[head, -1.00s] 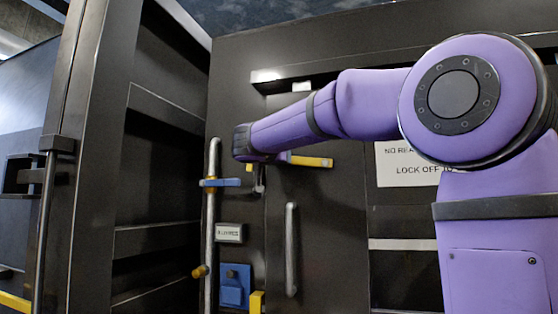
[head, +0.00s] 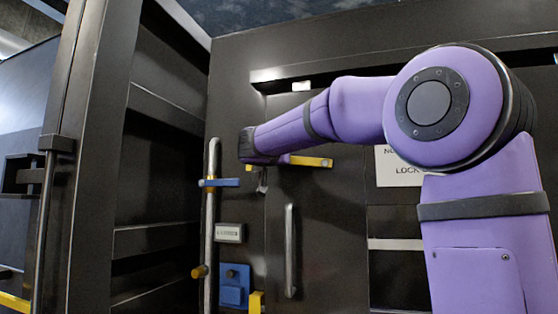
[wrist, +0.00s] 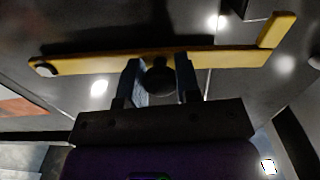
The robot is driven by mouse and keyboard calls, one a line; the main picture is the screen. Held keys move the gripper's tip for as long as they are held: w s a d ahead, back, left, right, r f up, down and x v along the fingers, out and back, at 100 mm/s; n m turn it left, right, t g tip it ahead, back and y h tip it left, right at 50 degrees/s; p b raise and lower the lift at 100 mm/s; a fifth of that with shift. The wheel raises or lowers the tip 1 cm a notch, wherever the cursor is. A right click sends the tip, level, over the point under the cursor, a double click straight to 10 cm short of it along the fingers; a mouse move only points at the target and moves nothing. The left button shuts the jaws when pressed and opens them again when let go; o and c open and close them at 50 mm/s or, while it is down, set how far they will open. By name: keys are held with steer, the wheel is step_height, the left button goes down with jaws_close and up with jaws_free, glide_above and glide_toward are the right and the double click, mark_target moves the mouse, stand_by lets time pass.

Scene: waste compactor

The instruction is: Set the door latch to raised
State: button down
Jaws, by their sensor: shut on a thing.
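The door latch (head: 312,161) is a yellow bar on the dark door. In the head view it lies nearly level, its left part hidden behind my wrist. In the wrist view the yellow bar (wrist: 228,57) runs across the picture, with a dark round pivot at its left end and a bent tip at its right. My gripper (wrist: 160,78) is at the bar's middle, its two fingers shut on a dark round knob in front of the bar. In the head view my wrist hides the fingers.
A vertical grey rod (head: 211,220) with a blue-and-yellow handle (head: 219,183) stands left of the latch. Below are a grey door handle (head: 290,250), a small label plate (head: 228,233) and a blue box (head: 235,285). A white sign (head: 398,168) is partly behind my arm.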

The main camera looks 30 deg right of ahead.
steer(key=shift+r, duration=0.1)
steer(key=shift+s+d+r+m, duration=0.15)
steer(key=shift+s+r+m, duration=0.05)
steer(key=shift+r+m, duration=0.85)
steer(key=s+d+r+m, duration=0.2)
steer(key=s+r+m, duration=0.1)
steer(key=r+m, duration=0.3)
steer(key=shift+d, duration=0.2)
steer(key=shift+s+r+m, duration=0.1)
steer(key=shift+r+m, duration=0.05)
steer(key=shift+m, duration=0.2)
steer(key=c, duration=0.8)
jaws_free()
